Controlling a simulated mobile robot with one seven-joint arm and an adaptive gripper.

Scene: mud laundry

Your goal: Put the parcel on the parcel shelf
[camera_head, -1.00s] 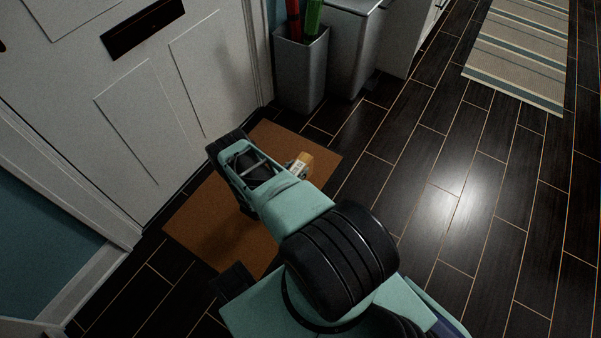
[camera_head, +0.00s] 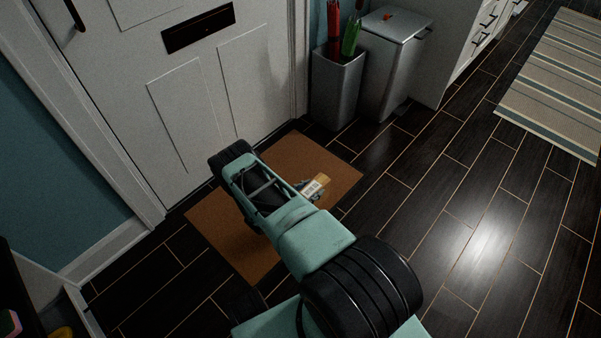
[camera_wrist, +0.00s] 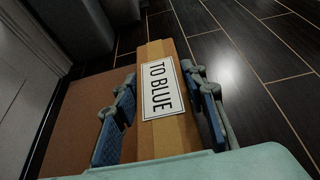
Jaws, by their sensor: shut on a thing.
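The parcel (camera_wrist: 178,128) is a brown cardboard box with a white label reading "TO BLUE". In the wrist view it sits between the two blue-padded fingers of my gripper (camera_wrist: 160,115), which is shut on it. In the head view only a small end of the parcel (camera_head: 318,184) shows past my arm, over the brown doormat. The arm hides the rest of it and the gripper's fingers. I cannot tell how high the parcel is above the mat. I cannot identify a parcel shelf in these frames.
The doormat (camera_head: 222,232) lies before a white door (camera_head: 205,85). A grey umbrella bin (camera_head: 337,95) and a lidded bin (camera_head: 392,65) stand beyond it. A pale open-topped unit (camera_head: 40,290) holds items at lower left. Dark floor (camera_head: 440,190) is clear on the right, up to a striped rug (camera_head: 555,75).

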